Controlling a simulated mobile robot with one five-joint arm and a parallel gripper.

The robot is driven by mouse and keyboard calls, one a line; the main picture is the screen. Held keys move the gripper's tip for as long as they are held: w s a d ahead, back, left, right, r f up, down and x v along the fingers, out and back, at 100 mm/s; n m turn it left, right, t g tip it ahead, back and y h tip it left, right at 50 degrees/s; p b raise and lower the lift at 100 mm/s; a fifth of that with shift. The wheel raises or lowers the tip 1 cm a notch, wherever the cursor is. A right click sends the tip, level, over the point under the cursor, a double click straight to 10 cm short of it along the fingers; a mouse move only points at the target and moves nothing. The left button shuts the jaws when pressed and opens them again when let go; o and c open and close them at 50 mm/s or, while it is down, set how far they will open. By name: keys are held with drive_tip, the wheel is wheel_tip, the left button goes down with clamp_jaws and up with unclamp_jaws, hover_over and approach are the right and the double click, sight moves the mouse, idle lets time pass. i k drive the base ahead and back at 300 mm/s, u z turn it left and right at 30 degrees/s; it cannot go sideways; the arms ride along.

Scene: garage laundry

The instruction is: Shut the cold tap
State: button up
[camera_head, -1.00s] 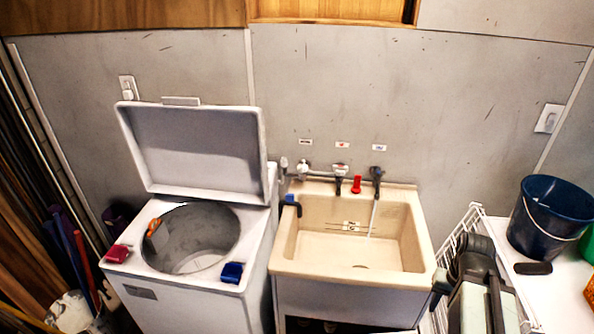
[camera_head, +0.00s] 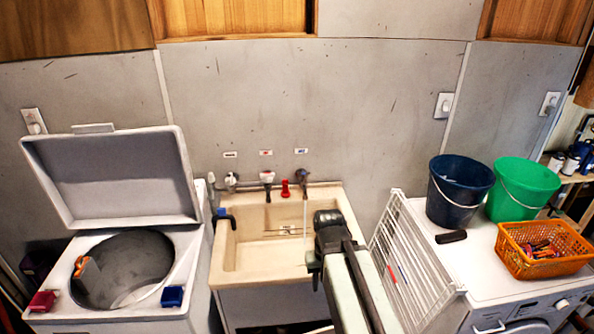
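Three taps are on the wall behind the cream laundry sink (camera_head: 228,262), with small labels above them. The right-hand tap (camera_head: 302,182), dark, seems to be the cold one; its label (camera_head: 301,151) is too small to read. A thin stream of water (camera_head: 305,212) falls from it into the sink.
A top-loading washer (camera_head: 190,262) with its lid up stands left. A white wire rack (camera_head: 412,262) stands right of my arm. Beyond it, a white machine (camera_head: 475,262) carries a blue bucket (camera_head: 458,190), a green bucket (camera_head: 520,190) and an orange basket (camera_head: 512,262).

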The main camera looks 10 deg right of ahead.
sight(303, 176)
drive_tip(key=i, duration=0.95)
